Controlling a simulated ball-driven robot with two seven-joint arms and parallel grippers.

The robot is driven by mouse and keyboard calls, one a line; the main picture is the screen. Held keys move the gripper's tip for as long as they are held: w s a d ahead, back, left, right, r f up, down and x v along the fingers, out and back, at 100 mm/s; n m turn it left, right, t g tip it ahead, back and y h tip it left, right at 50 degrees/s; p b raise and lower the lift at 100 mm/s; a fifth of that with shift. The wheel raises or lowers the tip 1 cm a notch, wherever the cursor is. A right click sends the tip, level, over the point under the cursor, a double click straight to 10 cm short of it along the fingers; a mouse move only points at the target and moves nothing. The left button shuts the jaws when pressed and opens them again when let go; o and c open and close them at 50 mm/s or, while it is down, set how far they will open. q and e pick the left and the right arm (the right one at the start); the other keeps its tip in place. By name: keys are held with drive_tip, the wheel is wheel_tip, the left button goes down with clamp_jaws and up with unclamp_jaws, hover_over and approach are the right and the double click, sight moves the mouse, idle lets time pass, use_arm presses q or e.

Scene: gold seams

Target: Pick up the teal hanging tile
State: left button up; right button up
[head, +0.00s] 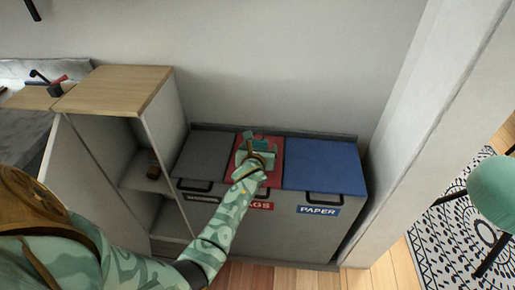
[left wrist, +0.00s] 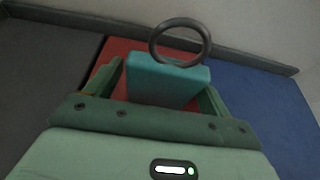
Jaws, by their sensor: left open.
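The teal hanging tile (left wrist: 165,82) is a teal block with a dark ring (left wrist: 180,42) at its far end. In the left wrist view it lies over the red lid, between the two fingers of my left gripper (left wrist: 165,85). The fingers are open, one on each side of the tile; whether they touch it I cannot tell. In the head view my left gripper (head: 255,150) is over the red lid, and it hides much of the tile there. My right gripper is not in view.
The bin unit has a grey lid (head: 208,153), a red lid (head: 271,178) and a blue lid (head: 325,165) labelled PAPER. A raised dark rim (left wrist: 110,27) runs behind the lids. A wooden-topped shelf (head: 115,88) stands left; a wall corner (head: 415,130) stands right.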

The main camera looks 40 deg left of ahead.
use_arm(q)
drive_tip(key=c, duration=1.1)
drive_tip(key=shift+c, duration=0.2)
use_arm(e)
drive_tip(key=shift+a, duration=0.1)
use_arm(q)
drive_tip(key=shift+r+p, duration=0.4)
drive_tip(key=shift+r, duration=0.1)
wheel_tip(320, 180, up, 4)
drive_tip(key=p, duration=0.2)
drive_tip(key=shift+f+p, duration=0.15)
drive_tip(key=shift+p, duration=0.25)
drive_tip(key=a+r+p+v, duration=0.1)
drive_tip(key=r+p+v, duration=0.1)
drive_tip(key=p+v, duration=0.7)
drive_tip(key=v, duration=0.6)
drive_tip(key=shift+s+r, duration=0.25)
drive_tip(key=shift+r, duration=0.1)
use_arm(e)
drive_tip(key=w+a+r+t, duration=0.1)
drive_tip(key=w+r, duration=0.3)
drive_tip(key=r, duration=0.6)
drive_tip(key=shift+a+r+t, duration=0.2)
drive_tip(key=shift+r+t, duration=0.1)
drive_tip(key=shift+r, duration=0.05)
